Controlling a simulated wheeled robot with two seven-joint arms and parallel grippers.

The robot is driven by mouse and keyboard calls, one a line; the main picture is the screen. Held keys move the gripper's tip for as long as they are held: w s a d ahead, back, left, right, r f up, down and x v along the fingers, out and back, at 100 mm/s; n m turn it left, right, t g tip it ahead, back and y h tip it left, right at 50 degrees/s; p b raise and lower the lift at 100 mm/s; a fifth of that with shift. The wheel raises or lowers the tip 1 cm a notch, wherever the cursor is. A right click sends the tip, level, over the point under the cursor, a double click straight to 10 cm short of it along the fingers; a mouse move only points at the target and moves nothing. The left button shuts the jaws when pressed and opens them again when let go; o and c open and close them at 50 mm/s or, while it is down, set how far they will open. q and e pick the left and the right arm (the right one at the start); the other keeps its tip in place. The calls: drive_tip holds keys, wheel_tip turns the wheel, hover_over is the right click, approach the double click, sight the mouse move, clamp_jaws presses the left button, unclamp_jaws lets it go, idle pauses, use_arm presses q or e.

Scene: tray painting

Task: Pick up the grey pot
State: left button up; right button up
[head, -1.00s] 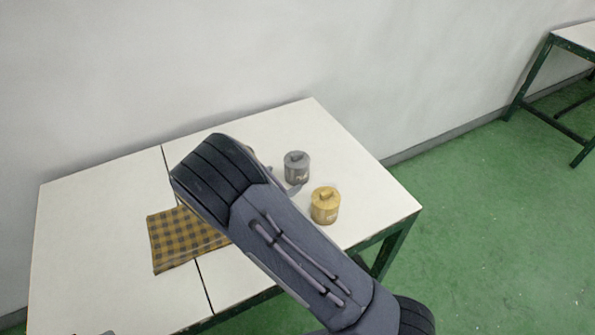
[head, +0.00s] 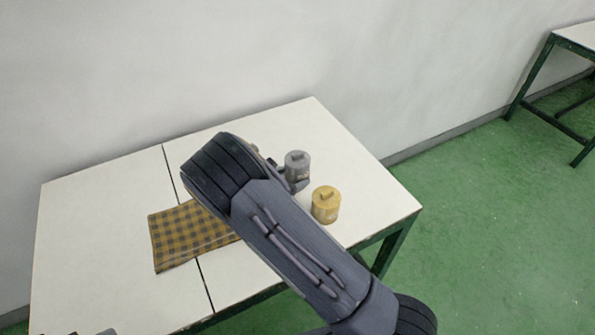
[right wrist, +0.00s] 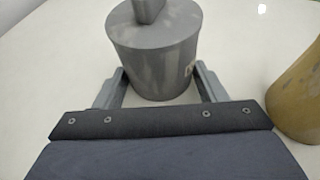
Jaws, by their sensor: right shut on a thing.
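The grey pot (head: 297,163) is a small lidded cylinder with a knob, standing upright on the white table (head: 95,215) in the head view. My right gripper (head: 290,179) reaches it from the left, and my arm hides part of the hand. In the right wrist view the grey pot (right wrist: 157,60) sits between the two fingers of the right gripper (right wrist: 160,84), which is shut on its body. In the head view only a small grey part, likely of my left arm, shows at the bottom left edge; the left gripper's jaws cannot be made out.
A yellow pot (head: 326,205) stands close by, nearer the table's front right edge; it also shows in the right wrist view (right wrist: 298,98). A brown checked cloth (head: 180,238) lies left of my right arm. The table's left half is mostly clear.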

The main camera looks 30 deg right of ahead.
sight(290, 168)
drive_tip(key=shift+c, duration=0.7)
drive_tip(key=shift+r, duration=0.1)
drive_tip(key=shift+r, duration=0.2)
wheel_tip(290, 168, up, 2)
drive_tip(key=shift+r, duration=0.1)
drive_tip(key=s+r, duration=0.1)
drive_tip(key=s+a+r, duration=0.1)
drive_tip(key=r, duration=0.1)
drive_tip(key=s+a+r, duration=0.1)
drive_tip(key=r, duration=0.1)
drive_tip(key=shift+s+r, duration=0.2)
drive_tip(key=shift+s, duration=0.15)
drive_tip(key=s+a+r, duration=0.4)
drive_tip(key=s+r, duration=0.1)
drive_tip(key=s, duration=0.3)
wheel_tip(290, 168, up, 10)
drive_tip(key=p, duration=1)
drive_tip(key=shift+s, duration=0.45)
